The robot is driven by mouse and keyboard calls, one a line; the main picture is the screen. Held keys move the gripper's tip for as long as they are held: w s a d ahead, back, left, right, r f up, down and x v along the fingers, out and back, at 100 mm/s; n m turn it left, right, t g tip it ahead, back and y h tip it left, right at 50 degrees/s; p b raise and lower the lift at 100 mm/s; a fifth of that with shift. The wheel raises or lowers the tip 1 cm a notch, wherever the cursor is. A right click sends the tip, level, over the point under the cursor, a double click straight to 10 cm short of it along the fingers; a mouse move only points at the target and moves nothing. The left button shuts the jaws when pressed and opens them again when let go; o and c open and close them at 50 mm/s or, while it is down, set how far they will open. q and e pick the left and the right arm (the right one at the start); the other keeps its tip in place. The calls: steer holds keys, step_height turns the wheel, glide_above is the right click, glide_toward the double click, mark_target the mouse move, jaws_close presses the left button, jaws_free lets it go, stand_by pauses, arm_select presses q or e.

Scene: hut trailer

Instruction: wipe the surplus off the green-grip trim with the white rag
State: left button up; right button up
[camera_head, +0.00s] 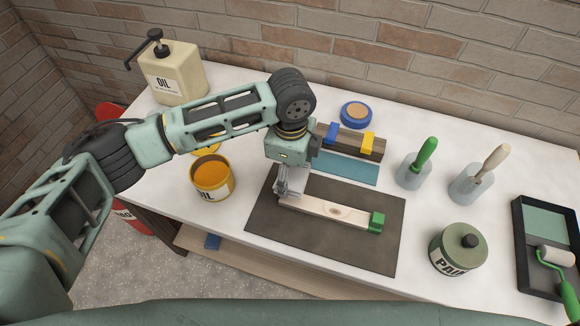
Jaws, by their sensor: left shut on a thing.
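The green-grip trim (335,212) is a pale wooden strip with a green block (377,221) on its right end. It lies flat on a dark brown mat (270,222). My left gripper (288,191) points down at the trim's left end and is shut on a small whitish thing. That thing looks like the white rag (291,202), but the fingers hide most of it. It is at or just above the wood; I cannot tell whether it touches. No surplus on the trim can be made out. My right gripper is not in view.
An orange pot (212,181) stands left of the mat. Behind are a wooden block (360,147) with blue and yellow pieces and a blue sheet (350,169). Two handled tools (424,158) (490,165), a paint jar (456,253) and a roller tray (524,243) stand right.

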mark_target(290, 185)
arm_select(q)
step_height(290, 185, down, 6)
steer(key=b, duration=0.6)
steer(key=shift+f+b, duration=0.45)
steer(key=shift+f, duration=0.35)
steer(key=shift+a+f, duration=0.1)
steer(key=shift+f, duration=0.2)
steer(key=shift+f, duration=0.25)
